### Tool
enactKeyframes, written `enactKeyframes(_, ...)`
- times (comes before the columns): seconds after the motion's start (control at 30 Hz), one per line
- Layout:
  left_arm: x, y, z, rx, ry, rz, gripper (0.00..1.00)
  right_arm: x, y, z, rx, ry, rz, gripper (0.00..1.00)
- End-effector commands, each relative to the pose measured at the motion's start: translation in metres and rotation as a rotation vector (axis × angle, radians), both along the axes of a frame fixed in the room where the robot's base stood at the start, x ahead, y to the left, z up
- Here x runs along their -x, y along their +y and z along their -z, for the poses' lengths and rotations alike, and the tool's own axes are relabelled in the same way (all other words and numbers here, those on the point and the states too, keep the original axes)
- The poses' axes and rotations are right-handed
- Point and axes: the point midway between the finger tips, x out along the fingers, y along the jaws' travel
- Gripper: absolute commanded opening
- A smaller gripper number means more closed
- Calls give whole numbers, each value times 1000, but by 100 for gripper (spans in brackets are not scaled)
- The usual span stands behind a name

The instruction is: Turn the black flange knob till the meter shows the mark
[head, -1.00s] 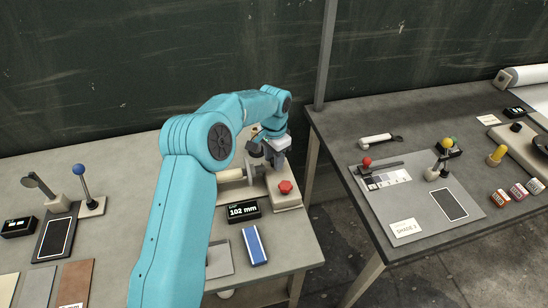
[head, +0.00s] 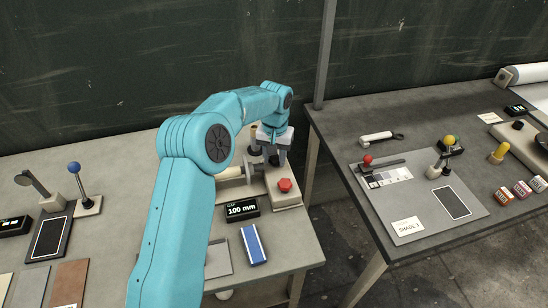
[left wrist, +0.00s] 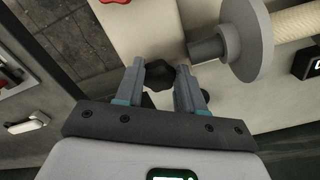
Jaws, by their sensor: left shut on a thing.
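The black flange knob (left wrist: 158,74) shows in the left wrist view between the two fingers of my left gripper (left wrist: 160,88), which is shut on it. A grey flange disc (left wrist: 248,42) on a pale roller is beside it. In the head view my left gripper (head: 271,150) points down at the machine base at the back right of the near table; the knob is mostly hidden there. The meter (head: 242,209) in front of the machine reads 100 mm under the word GAP. My right gripper is not in view.
A red knob (head: 285,185) stands on the base's near right corner. A blue and white block (head: 253,244) and a grey plate (head: 217,260) lie in front of the meter. A blue-ball lever (head: 74,168) is at left. A gap separates the right table (head: 340,118).

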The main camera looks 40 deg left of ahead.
Motion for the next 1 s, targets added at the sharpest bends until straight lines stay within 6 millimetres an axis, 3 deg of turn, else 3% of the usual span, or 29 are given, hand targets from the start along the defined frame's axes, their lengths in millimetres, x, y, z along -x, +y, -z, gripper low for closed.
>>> enactKeyframes(0.6,-3,-4,0,1,-3,-554,8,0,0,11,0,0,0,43)
enactKeyframes(1.0,-4,-5,0,0,-2,-751,8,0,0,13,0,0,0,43)
